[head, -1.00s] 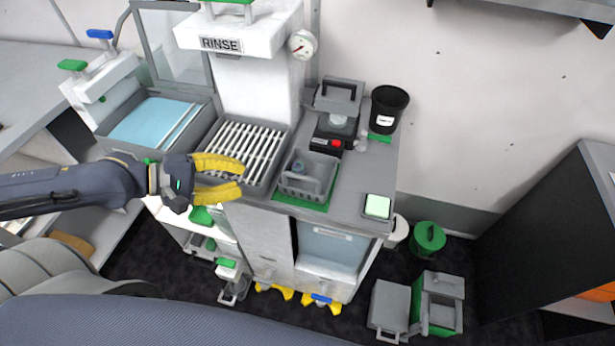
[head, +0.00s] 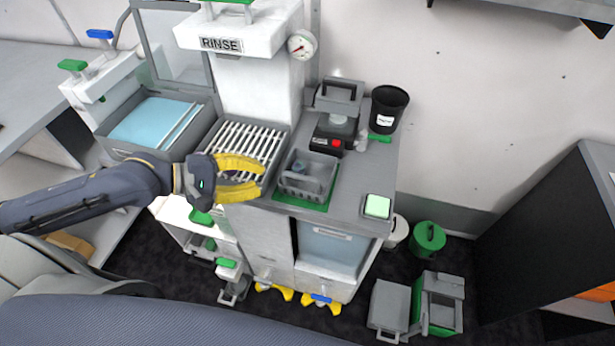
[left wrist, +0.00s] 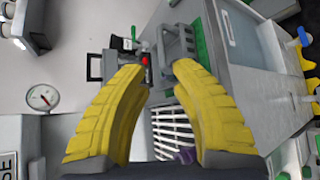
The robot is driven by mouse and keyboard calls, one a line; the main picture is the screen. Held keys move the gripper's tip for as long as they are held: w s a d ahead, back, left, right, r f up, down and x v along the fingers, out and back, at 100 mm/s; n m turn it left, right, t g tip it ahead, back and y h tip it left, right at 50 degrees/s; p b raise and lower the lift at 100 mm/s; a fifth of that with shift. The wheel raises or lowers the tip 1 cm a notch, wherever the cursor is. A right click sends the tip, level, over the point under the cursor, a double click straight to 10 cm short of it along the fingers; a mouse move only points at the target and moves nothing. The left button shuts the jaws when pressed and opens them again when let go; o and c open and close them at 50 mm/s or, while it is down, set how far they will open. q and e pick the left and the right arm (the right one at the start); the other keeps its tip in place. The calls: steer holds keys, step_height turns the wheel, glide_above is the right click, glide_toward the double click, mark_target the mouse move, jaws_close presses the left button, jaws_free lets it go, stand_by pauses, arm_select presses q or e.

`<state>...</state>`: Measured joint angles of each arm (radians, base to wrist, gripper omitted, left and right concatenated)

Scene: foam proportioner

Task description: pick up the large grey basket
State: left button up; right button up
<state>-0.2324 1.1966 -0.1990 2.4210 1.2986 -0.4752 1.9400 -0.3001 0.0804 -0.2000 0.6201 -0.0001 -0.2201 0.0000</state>
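The large grey basket (head: 306,178) sits upright on a green mat (head: 318,206) on the grey counter, with its handle up and a small item inside. In the left wrist view the basket (left wrist: 178,44) shows beyond the fingertips, against the green strip. My left gripper (head: 260,177) has yellow fingers spread apart with nothing between them. It is just left of the basket, over the front edge of the slatted rack, and apart from the basket. In the left wrist view the left gripper (left wrist: 160,68) is also open. My right gripper is not in view.
The slatted rinse rack (head: 246,142) is left of the basket. Behind the basket stand a black device with a red button (head: 331,140) and a black cup (head: 388,108). A light-green pad (head: 377,206) lies at the counter's right end. Counter between pad and basket is clear.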

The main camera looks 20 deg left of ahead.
mark_target(300, 178)
arm_select(q)
steer(key=shift+x, duration=6.3)
steer(key=shift+f, duration=0.1)
jaws_close()
steer(key=shift+a, duration=0.1)
